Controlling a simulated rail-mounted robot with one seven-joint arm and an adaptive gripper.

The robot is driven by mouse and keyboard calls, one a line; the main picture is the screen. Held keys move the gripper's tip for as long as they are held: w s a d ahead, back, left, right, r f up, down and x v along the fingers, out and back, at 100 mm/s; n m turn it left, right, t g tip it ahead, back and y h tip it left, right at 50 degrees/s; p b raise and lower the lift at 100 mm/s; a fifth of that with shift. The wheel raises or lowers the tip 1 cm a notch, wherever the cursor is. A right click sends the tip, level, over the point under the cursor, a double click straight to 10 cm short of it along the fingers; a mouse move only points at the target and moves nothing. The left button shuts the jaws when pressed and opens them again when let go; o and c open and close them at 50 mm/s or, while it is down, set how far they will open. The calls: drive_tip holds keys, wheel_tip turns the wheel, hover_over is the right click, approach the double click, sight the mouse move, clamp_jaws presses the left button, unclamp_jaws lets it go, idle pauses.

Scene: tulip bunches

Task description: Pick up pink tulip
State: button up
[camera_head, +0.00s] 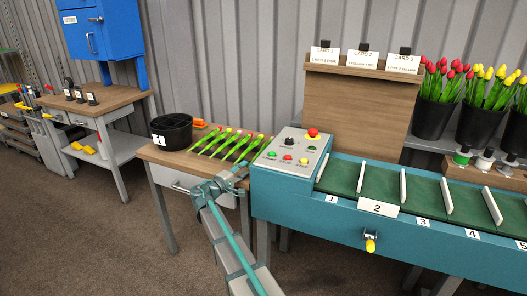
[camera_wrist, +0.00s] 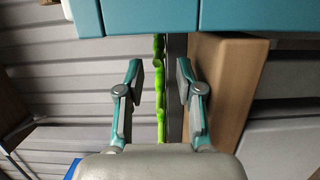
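Several green-stemmed tulips (camera_head: 229,143) lie side by side on the small wooden table, with small reddish or pink parts; individual flower colours are hard to tell. My gripper (camera_head: 238,172) is at the table's front right, near the tulips' lower ends. In the wrist view my gripper (camera_wrist: 160,80) is open, with a clear gap between its two fingers. A bright green stem (camera_wrist: 159,90) shows lengthwise in that gap, touching neither finger. I cannot tell how deep it lies between them. No flower head shows in the wrist view.
A black bucket (camera_head: 172,131) labelled 1 stands on the table's left (camera_head: 160,156). The teal conveyor (camera_head: 310,211), with its control panel (camera_head: 293,150), is close on the gripper's right. Black pots of red and yellow tulips (camera_head: 434,100) stand far right.

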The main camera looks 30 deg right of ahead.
sight(251, 163)
drive_tip(key=shift+x, duration=2.8)
drive_tip(key=shift+r, duration=0.15)
clamp_jaws()
